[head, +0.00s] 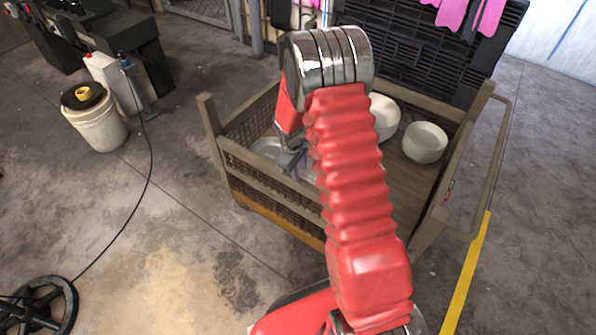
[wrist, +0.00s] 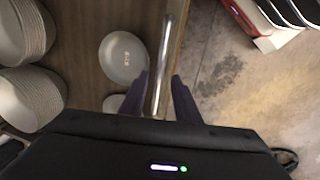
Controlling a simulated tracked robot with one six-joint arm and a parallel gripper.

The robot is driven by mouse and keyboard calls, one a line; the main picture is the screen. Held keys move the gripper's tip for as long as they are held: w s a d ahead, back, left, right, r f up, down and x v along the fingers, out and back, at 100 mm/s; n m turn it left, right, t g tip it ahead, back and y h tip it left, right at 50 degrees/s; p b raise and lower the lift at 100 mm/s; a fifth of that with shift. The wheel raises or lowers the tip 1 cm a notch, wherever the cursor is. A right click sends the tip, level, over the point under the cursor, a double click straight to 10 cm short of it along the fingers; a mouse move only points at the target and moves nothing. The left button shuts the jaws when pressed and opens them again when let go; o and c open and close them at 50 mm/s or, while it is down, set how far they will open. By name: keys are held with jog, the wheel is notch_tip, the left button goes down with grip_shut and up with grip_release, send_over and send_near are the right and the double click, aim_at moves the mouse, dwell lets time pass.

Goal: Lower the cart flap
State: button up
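The cart (head: 425,195) stands in the middle of the head view, with wooden rails and mesh sides. Its near side flap (head: 255,166) is upright, and my red arm hides part of it. My gripper (head: 294,163) is at the flap's top edge, partly hidden by the arm. In the wrist view, the flap's top rail (wrist: 165,60) runs down between the two dark fingers of my gripper (wrist: 159,97). One finger is on the cart's inner side and one on the outer side. The fingers stand apart with small gaps beside the rail; firm contact does not show.
White bowl stacks (head: 425,142) (wrist: 24,35) stand inside the cart, and a single bowl (wrist: 123,57) lies near the flap. A white bucket (head: 94,118), a cable and a black wheel-like object (head: 45,303) are at left. The floor before the flap is largely clear.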

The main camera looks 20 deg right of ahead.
jog(key=shift+f, duration=0.35)
grip_shut()
dwell(0.4)
